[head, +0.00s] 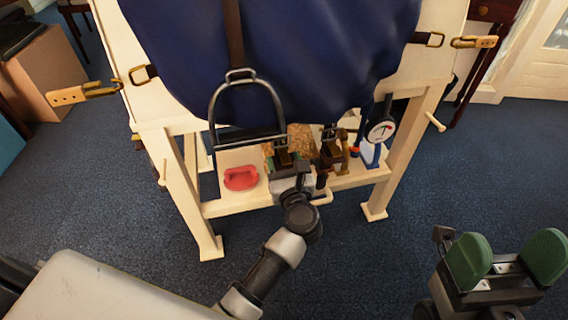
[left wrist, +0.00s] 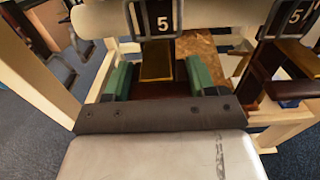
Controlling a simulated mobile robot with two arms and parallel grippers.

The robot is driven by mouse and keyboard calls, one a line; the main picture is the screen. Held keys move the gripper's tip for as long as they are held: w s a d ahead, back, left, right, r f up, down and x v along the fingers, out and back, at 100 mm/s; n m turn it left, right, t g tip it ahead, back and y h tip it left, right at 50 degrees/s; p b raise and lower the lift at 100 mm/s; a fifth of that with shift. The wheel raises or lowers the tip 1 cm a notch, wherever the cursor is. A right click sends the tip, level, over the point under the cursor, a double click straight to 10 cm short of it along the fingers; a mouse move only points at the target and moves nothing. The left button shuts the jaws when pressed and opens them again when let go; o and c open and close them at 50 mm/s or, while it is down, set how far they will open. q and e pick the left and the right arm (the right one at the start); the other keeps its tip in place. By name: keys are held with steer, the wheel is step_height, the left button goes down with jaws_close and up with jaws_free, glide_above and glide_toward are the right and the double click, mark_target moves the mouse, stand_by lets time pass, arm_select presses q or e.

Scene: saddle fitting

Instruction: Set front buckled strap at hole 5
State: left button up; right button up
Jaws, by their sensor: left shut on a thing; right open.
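Two dark straps with buckles hang below the blue cloth. In the left wrist view the nearer one is a strap with a brass plate (left wrist: 157,60) under a black tag marked 5 (left wrist: 164,18). A second strap has its own tag marked 5 (left wrist: 294,18) to the right. I cannot tell which is the front strap or which hole its buckle sits in. My left gripper (head: 290,166) is at the left strap, its green fingers (left wrist: 158,82) on either side of it, shut on it. My right gripper (head: 507,262) is open and empty, away at lower right.
A metal stirrup (head: 249,135) hangs just left of my left gripper. A red curved object (head: 240,178) lies on the stand's low shelf (head: 232,206). A round dial gauge (head: 381,130) stands at its right. Brass-buckled straps stick out both sides. Blue carpet (head: 400,245) is clear.

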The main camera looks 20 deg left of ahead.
arm_select(q)
steer(key=o, duration=1.3)
